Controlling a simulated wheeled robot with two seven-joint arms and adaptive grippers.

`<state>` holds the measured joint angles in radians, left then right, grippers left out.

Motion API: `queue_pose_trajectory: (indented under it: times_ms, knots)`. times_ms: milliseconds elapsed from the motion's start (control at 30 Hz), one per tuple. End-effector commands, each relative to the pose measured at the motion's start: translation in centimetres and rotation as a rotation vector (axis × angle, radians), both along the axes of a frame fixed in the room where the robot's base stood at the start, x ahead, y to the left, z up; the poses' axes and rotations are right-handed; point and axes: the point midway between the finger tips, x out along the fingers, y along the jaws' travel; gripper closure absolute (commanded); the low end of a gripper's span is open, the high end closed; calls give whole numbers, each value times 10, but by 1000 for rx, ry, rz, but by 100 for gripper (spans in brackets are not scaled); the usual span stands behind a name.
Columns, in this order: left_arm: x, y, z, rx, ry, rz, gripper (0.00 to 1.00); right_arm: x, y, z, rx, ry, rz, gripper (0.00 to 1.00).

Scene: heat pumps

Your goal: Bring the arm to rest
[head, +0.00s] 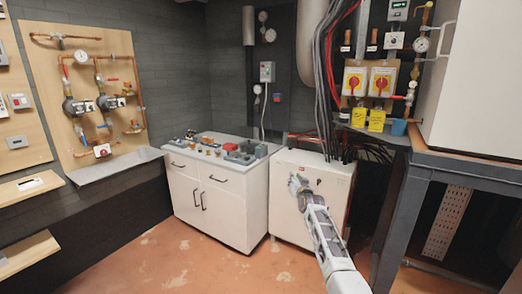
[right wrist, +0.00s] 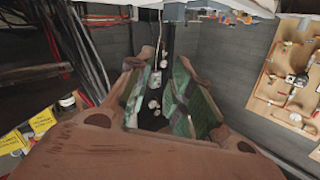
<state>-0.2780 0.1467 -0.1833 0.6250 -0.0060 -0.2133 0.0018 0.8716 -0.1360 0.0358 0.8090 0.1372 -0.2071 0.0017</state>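My right arm (head: 326,235) reaches in from the lower right of the head view. Its gripper (head: 298,184) is in the air in front of the white cabinet box, near its upper left part. In the right wrist view the gripper (right wrist: 166,80) has two brown fingers with green inner pads. A gap shows between the fingers, with only the distant wall and gauges behind it, so it is open and empty. My left gripper is not in either view.
A white drawer cabinet (head: 219,205) with fittings on top stands left of the white box (head: 318,179). A grey metal frame table (head: 405,190) stands at right, close to my arm. Black cables hang behind. The floor (head: 180,262) at front left is clear.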

Motion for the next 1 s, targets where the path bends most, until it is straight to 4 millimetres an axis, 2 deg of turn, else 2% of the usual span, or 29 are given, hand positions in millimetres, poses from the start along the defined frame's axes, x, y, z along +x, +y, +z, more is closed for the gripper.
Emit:
queue_pose_trajectory:
  times_ms: [33,100,367,567,700,867,1000]
  knots:
    - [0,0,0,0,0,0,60,-5,-4,-26,-25,32,-1,79]
    - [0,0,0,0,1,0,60,-11,-7,-59,-56,71,0,79]
    - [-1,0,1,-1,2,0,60,-46,-21,-172,-163,206,7,79]
    - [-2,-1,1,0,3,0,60,-84,-34,-256,-231,309,18,79]
    - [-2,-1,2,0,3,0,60,-115,-42,-312,-272,381,30,79]
    - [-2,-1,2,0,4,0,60,-156,-54,-373,-312,462,42,79]
    - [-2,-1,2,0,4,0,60,-196,-64,-424,-338,533,54,79]
